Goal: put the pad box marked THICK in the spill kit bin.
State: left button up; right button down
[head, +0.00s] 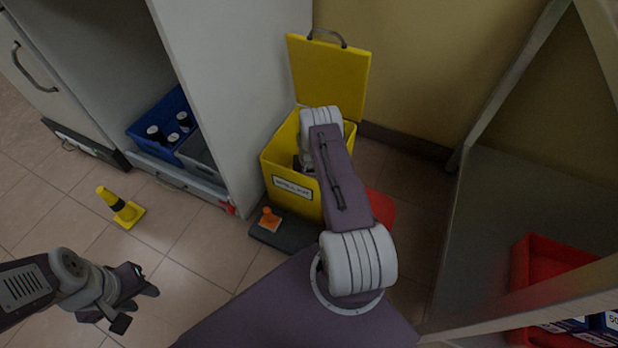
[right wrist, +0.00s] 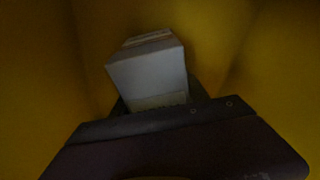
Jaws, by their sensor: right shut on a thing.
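The yellow spill kit bin (head: 298,205) stands on the floor with its lid (head: 335,75) up and a white label on its front. My right arm reaches down into it, and the gripper is mostly hidden there in the head view. In the right wrist view my right gripper (right wrist: 155,100) is shut on a pale box (right wrist: 148,75), with dim yellow bin walls around it. The marking on the box cannot be read. My left gripper (head: 135,300) is open and empty over the floor at lower left.
A blue crate (head: 140,131) with dark bottles and a grey crate (head: 200,158) sit in the cabinet left of the bin. A red bin (head: 520,275) is at lower right.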

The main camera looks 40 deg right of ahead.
jog(key=c, duration=0.6)
grip_release()
jog(key=shift+f, duration=0.15)
jog(key=shift+r+p, duration=0.35)
jog(key=shift+r, duration=0.05)
jog(key=r+p, duration=0.2)
jog(key=r, duration=0.1)
jog(key=s+r+p, duration=0.1)
jog(key=r+p, duration=0.2)
jog(key=r, duration=0.1)
jog(key=a+r+p, duration=0.1)
jog(key=r+p, duration=0.1)
jog(key=r, duration=0.2)
jog(key=shift+s+r, duration=0.15)
jog(key=shift+r, duration=0.05)
jog(key=shift+a, duration=0.1)
jog(key=shift+r, duration=0.1)
